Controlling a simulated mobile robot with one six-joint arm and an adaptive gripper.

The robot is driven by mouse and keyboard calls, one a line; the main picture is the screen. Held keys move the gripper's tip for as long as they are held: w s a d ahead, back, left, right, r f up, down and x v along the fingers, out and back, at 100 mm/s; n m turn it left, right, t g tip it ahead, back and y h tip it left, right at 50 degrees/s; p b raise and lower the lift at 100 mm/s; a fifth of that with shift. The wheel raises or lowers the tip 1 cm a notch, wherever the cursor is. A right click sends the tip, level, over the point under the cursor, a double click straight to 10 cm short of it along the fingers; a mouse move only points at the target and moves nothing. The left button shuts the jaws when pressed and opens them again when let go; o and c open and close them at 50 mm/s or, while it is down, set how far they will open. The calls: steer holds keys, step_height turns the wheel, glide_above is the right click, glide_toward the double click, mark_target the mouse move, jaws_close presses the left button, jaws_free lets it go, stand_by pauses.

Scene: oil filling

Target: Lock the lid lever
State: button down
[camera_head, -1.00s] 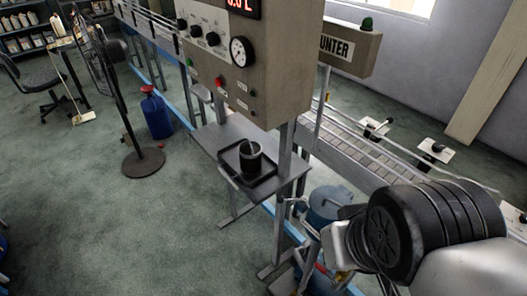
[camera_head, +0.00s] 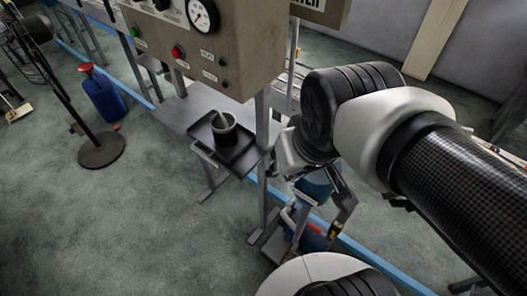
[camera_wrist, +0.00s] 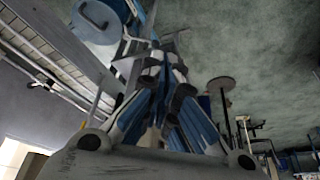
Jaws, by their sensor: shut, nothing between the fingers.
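A round grey-blue lid (camera_wrist: 97,20) shows at the upper left of the wrist view, cut by the frame edge. I cannot make out its lever for certain. My gripper (camera_wrist: 161,57) is shut and empty, with its fingertips below and to the right of the lid in the wrist view. Its tips look apart from the lid. In the head view my gripper (camera_head: 336,226) hangs in front of the tank, and its tips are hard to make out.
The control box (camera_head: 215,45) with its gauge hangs left of my arm. A black tray (camera_head: 203,133) with a dark cup (camera_head: 223,125) sits on a small metal table. A fan stand (camera_head: 101,150) and a blue can (camera_head: 104,98) stand left. Open floor lies in front.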

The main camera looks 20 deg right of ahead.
steer(key=w+f, duration=0.5)
steer(key=w, duration=0.3)
steer(key=w+f, duration=0.6)
steer(key=w, duration=0.3)
steer(key=shift+w+f+g, duration=0.25)
steer(key=shift+w+g, duration=0.05)
steer(key=shift+g, duration=0.1)
step_height(320, 180, down, 9)
steer(key=b, duration=0.4)
steer(key=shift+s+r, duration=0.15)
steer(key=shift+s, duration=0.3)
